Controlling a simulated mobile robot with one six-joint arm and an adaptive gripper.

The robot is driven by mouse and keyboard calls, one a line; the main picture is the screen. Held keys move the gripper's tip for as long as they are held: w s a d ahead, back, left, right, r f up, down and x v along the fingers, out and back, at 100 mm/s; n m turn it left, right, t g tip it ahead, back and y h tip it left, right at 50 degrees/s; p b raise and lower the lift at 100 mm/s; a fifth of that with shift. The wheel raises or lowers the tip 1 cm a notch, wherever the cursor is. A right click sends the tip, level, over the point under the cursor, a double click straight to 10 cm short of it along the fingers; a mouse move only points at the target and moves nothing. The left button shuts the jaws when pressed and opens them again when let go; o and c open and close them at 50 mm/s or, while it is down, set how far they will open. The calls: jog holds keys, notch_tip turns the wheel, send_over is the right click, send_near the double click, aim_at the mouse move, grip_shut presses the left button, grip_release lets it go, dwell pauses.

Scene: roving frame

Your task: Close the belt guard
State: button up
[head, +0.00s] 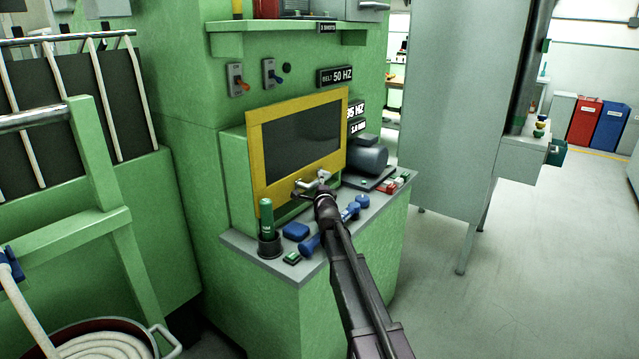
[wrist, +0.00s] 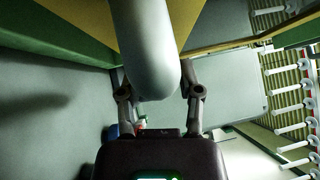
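The belt guard (head: 254,162) is a yellow-framed panel with a dark window on the front of the green machine. It covers most of the opening, and I cannot tell whether a small gap remains. A pale handle (head: 306,184) sticks out from its lower edge. My gripper (head: 322,188) is at this handle, coming from the front below. In the wrist view, the rounded grey handle (wrist: 150,55) lies between my two fingers (wrist: 157,92), which sit close against both its sides. The fingertips are partly hidden behind it.
A grey cabinet (head: 455,100) stands right. Open floor (head: 540,260) lies right.

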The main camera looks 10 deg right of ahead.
jog(key=shift+r, duration=0.2)
dwell(0.4)
notch_tip(320, 180, up, 17)
jog(key=p, duration=1.7)
jog(key=s+f+b, duration=0.2)
jog(key=s, duration=1.2)
jog(key=s+f+n+g+y+p, duration=0.1)
jog(key=s+f+n+g, duration=1.2)
jog(key=s+f, duration=0.3)
jog(key=shift+s+a+f+n+p, duration=0.2)
jog(key=shift+s+f+n+p, duration=0.1)
jog(key=shift+s+f+n, duration=0.15)
jog(key=shift+w, duration=0.1)
jog(key=shift+c, duration=0.3)
